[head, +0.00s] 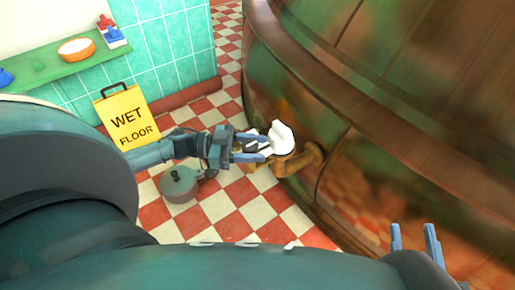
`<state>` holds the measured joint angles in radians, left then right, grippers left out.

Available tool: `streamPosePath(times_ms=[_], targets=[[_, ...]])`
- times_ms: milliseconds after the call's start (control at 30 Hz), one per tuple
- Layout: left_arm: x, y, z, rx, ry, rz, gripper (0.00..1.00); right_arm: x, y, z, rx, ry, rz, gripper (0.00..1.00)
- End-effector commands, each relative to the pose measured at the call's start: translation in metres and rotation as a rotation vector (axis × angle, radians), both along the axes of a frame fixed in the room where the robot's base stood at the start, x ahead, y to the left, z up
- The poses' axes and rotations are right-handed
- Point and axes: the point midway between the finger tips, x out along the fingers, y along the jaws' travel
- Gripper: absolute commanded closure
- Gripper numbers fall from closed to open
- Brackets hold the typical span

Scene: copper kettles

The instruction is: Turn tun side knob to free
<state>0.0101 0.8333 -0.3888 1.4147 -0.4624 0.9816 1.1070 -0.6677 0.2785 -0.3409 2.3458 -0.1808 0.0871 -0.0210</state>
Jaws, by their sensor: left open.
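The copper tun (345,120) fills the right side of the head view. A brass pipe or tap (302,162) comes out of its lower side. A white knob (282,137) sits on top of the brass fitting. My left gripper (262,147) reaches in from the left at the knob, with its fingers apart. The fingers partly cover the knob's near side, and I cannot tell whether they touch it. My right gripper (415,238) is at the bottom right, fingers apart and empty, away from the knob.
A yellow wet floor sign (127,118) stands by the tiled wall. A grey-green pan (180,184) is on the red and white checkered floor (228,208), below my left arm. A green shelf (60,64) holds an orange bowl (76,49) and small items.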

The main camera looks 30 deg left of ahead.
Motion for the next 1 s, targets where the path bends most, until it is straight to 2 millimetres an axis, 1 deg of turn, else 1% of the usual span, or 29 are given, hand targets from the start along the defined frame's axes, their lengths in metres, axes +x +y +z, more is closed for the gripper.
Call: streamPosePath(times_ms=[33, 133, 400, 467, 800, 1000], targets=[[0.0023, -0.0040, -0.0005, 0.000, -0.001, 0.000, 0.54, 0.0001, 0.0002, -0.0004, 0.003, 0.000, 0.001, 0.64], [0.0042, -0.0077, -0.0003, 0.000, 0.000, 0.000, 0.54, 0.0000, 0.0001, -0.0004, 0.006, 0.001, 0.001, 0.64], [0.0047, -0.0088, 0.0001, 0.001, 0.000, 0.001, 0.54, 0.0000, 0.0004, 0.0001, 0.007, 0.001, 0.002, 0.64], [0.0047, -0.0088, 0.0001, 0.001, 0.000, 0.001, 0.58, 0.0001, 0.0004, 0.0002, 0.007, 0.001, 0.002, 0.64], [0.0045, -0.0086, -0.0001, 0.001, 0.000, 0.000, 0.86, 0.0011, 0.0006, 0.0017, 0.006, -0.005, 0.002, 0.64], [0.0044, -0.0086, 0.0013, 0.000, 0.001, 0.014, 0.86, 0.0014, 0.0007, 0.0068, 0.000, -0.011, 0.002, 0.64]])
